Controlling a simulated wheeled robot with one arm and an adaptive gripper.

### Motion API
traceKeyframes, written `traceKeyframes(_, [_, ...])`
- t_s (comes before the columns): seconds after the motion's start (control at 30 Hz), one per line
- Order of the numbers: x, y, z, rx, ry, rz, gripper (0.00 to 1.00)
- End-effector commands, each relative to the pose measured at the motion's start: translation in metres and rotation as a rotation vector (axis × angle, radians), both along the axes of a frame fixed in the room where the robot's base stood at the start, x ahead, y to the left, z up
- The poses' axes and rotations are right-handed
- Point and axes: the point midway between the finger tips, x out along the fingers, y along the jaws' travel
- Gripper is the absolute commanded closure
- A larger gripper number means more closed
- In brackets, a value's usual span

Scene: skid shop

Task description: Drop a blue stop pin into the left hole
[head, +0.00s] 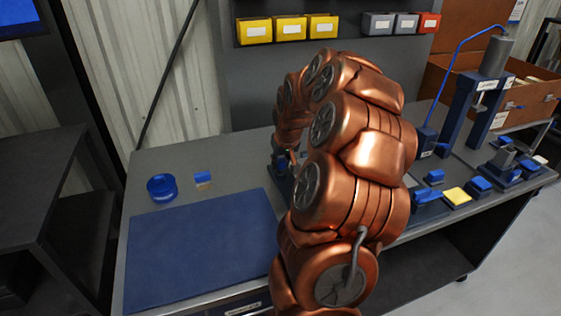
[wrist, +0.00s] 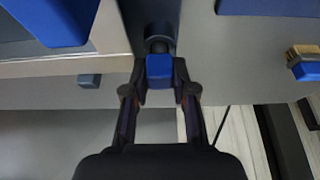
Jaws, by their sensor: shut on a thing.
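In the wrist view my gripper (wrist: 160,84) is shut on a small blue block-shaped piece (wrist: 160,70), which looks like the head of a stop pin. Just beyond the blue piece is a dark round part (wrist: 158,42) on a dark bar (wrist: 140,14). I cannot tell whether the pin is in a hole or above it, and no hole is clearly visible. In the head view my copper arm hides the gripper and the pin. A dark fixture (head: 281,177) shows partly beside the arm.
A blue mat (head: 198,245) covers the bench's front left. A blue round dish (head: 162,188) and a blue-and-tan block (head: 203,178) sit behind it. A press (head: 484,98), a yellow block (head: 456,196) and blue blocks stand at the right. Wall bins (head: 289,29) hang behind.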

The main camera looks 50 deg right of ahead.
Motion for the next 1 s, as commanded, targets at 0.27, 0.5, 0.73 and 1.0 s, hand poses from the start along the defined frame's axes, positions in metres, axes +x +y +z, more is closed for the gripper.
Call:
traceKeyframes(0.27, [0.0000,0.0000,-0.0025,0.000,0.000,0.000,1.00])
traceKeyframes(0.5, [0.0002,-0.0001,-0.0049,0.000,-0.001,0.000,1.00])
traceKeyframes(0.73, [0.0001,0.0000,-0.0044,0.000,0.000,0.000,1.00])
traceKeyframes(1.0, [0.0001,0.0001,-0.0044,0.000,0.000,0.000,0.62])
